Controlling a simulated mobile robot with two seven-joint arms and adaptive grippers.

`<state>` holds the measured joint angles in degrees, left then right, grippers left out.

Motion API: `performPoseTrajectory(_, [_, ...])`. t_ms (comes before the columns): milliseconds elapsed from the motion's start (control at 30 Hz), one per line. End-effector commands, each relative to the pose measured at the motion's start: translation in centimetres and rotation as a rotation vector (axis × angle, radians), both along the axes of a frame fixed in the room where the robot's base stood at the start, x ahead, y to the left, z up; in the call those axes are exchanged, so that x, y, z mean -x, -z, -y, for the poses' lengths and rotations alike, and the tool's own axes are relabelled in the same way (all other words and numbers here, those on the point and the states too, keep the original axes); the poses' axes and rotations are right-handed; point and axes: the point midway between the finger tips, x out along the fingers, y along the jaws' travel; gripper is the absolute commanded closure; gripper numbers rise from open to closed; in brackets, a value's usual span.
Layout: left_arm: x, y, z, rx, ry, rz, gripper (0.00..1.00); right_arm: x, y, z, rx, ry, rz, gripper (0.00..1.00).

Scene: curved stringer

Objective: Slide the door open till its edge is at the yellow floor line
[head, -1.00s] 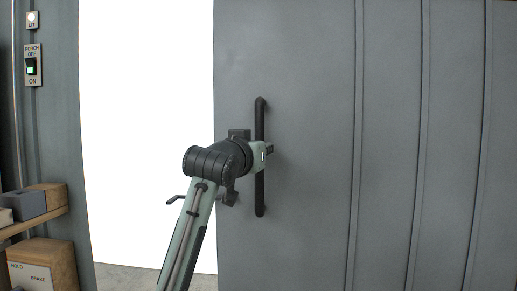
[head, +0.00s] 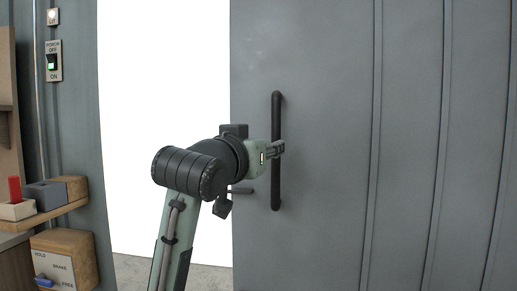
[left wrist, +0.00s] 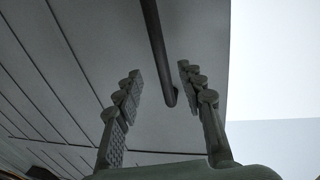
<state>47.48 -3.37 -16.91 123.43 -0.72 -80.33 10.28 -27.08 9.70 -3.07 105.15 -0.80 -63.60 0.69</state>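The grey door (head: 330,60) stands partly open, with a bright white gap between its left edge and the left frame. Its long dark vertical bar handle (head: 277,185) is near that edge. My left gripper (head: 280,147) is at mid-height of the handle, its fingertips overlapping the bar in the head view. In the left wrist view the two fingers (left wrist: 160,85) are spread, and the handle (left wrist: 156,40) shows between them without visible contact on either side. My right gripper is out of view. No yellow floor line shows.
At left, a switch plate (head: 53,62) marked porch shows a green light. A wooden shelf (head: 60,211) holds small blocks, one red. Below it a wooden box (head: 82,255) is labelled hold, brake and free, with a blue lever (head: 43,281). A strip of floor (head: 195,275) shows in the opening.

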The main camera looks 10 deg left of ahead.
Motion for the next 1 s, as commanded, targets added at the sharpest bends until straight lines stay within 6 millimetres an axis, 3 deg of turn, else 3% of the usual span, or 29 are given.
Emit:
performPoseTrajectory(233, [2.4, 0.0, -0.6, 0.0, 0.0, 0.0, 0.61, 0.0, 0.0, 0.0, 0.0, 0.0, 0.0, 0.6])
performPoseTrajectory(567, [2.6, 0.1, -0.6, 0.0, 0.0, -0.002, 0.61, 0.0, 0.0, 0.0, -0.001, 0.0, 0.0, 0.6])
performPoseTrajectory(667, [2.1, 1.3, -0.9, -0.002, -0.006, -0.023, 0.61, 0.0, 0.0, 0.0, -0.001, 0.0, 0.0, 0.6])
performPoseTrajectory(767, [0.8, 5.0, -1.6, -0.01, -0.022, -0.09, 0.61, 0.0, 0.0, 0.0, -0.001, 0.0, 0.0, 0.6])
performPoseTrajectory(867, [-0.8, 11.4, -2.9, -0.028, -0.047, -0.196, 0.61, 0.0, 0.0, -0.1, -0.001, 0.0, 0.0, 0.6])
performPoseTrajectory(1000, [-1.8, 22.1, -5.2, -0.058, -0.084, -0.364, 0.61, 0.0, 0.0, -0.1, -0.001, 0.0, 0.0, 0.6])
